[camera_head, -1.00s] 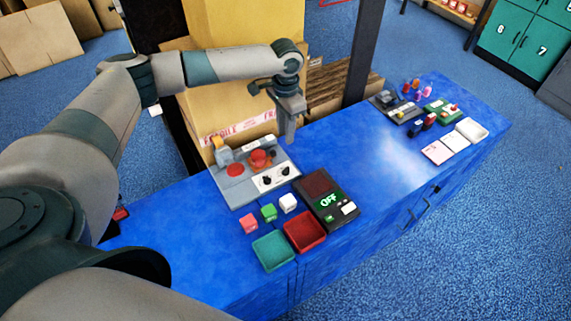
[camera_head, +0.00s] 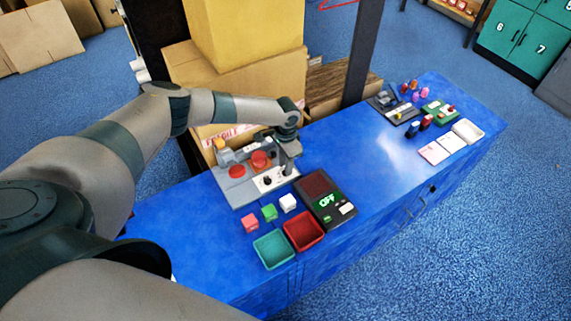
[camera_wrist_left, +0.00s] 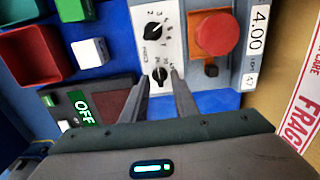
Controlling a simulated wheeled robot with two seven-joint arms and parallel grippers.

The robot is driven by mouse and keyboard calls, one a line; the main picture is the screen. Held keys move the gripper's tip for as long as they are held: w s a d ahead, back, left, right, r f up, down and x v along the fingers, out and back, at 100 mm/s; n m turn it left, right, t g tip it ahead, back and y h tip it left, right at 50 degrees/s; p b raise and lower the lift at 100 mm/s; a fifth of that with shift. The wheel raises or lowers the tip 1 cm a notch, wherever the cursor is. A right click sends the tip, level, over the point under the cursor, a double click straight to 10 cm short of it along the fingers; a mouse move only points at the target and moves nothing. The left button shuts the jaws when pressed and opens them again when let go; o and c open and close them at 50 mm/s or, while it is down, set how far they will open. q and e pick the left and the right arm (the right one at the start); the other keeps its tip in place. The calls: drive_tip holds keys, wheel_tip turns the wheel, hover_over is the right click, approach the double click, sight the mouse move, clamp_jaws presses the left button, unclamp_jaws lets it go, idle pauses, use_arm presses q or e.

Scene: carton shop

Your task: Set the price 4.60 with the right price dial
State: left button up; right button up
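The grey panel (camera_head: 239,196) has a white dial plate with two black knobs, and the left price dial (camera_head: 268,181) shows clear. In the left wrist view, the left dial (camera_wrist_left: 153,29) has single digits around it. The right price dial (camera_wrist_left: 160,73) has tens such as 20 and 30. My left gripper (camera_wrist_left: 162,77) is open, one finger on each side of the right dial, with small gaps visible; contact cannot be told. In the head view my left gripper (camera_head: 289,170) is down over that dial. A white label (camera_wrist_left: 258,28) reads 4.00. My right gripper is out of view.
Red buttons (camera_head: 260,159) stand behind the dials. A black device (camera_head: 315,186) reading OFF is close on the right. Small cubes (camera_head: 269,212), a teal tray (camera_head: 272,250) and a red tray (camera_head: 304,230) are in front.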

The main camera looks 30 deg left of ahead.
use_arm(q)
drive_tip(key=shift+f, duration=0.5)
clamp_jaws()
